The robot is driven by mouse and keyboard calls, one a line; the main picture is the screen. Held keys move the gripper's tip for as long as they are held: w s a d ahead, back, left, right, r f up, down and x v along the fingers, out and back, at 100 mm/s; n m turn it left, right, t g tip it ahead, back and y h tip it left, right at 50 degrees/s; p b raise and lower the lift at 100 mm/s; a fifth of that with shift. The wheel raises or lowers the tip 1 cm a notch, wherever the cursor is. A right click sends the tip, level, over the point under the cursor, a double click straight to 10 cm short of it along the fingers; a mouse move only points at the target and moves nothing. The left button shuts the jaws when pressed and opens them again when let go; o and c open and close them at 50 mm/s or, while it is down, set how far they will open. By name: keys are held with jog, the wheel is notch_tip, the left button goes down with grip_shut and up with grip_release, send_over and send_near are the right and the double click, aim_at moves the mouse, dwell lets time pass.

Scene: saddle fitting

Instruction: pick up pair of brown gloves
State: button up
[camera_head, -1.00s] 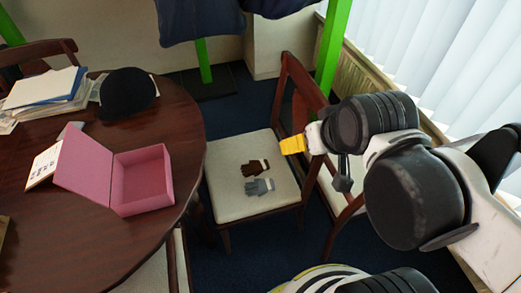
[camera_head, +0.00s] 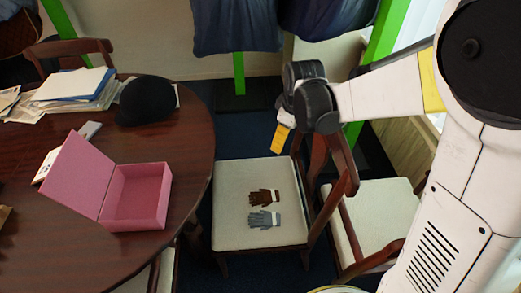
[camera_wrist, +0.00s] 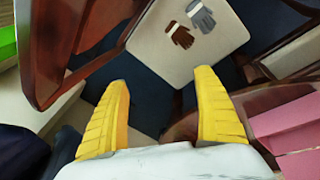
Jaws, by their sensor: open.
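A pair of brown gloves (camera_head: 264,197) lies on the pale seat of a wooden chair (camera_head: 232,180). A pair of grey gloves (camera_head: 264,219) lies just in front of it on the same seat. In the wrist view the brown gloves (camera_wrist: 180,34) are at the top, left of the grey gloves (camera_wrist: 201,16). My gripper (camera_wrist: 160,100) has two yellow fingers spread wide with nothing between them. In the head view my gripper (camera_head: 280,138) is above the seat's back right corner, apart from the gloves.
The chair's dark wooden back (camera_head: 333,170) rises right of the seat, close to my arm. A second pale chair (camera_head: 385,215) stands further right. The round table (camera_head: 60,250) at left holds an open pink box (camera_head: 138,197), a black cap (camera_head: 146,100) and papers (camera_head: 72,88).

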jog(key=w+a+f+n+g, duration=0.1)
jog(key=w+a+f+n, duration=0.1)
jog(key=f, duration=0.6)
jog(key=w+a+f+n+g, duration=0.1)
jog(key=w+a+f+n, duration=0.15)
jog(key=f, duration=0.55)
jog(key=n+g, duration=0.1)
jog(key=n, duration=0.3)
send_over(264, 196)
notch_tip(264, 196, down, 15)
jog(key=f+b, duration=0.2)
jog(key=f, duration=0.1)
jog(key=f+b, duration=0.1)
jog(key=f, duration=0.1)
jog(key=shift+s+d+f, duration=0.2)
jog(key=shift+s, duration=0.15)
jog(key=f+b, duration=0.1)
jog(key=f, duration=0.1)
jog(key=f+b, duration=0.2)
jog(key=f, duration=0.1)
jog(key=shift+w+a+f, duration=0.1)
jog(key=shift+w+f, duration=0.2)
jog(key=shift+w, duration=0.05)
jog(key=shift+r, duration=0.1)
jog(key=c, duration=1.3)
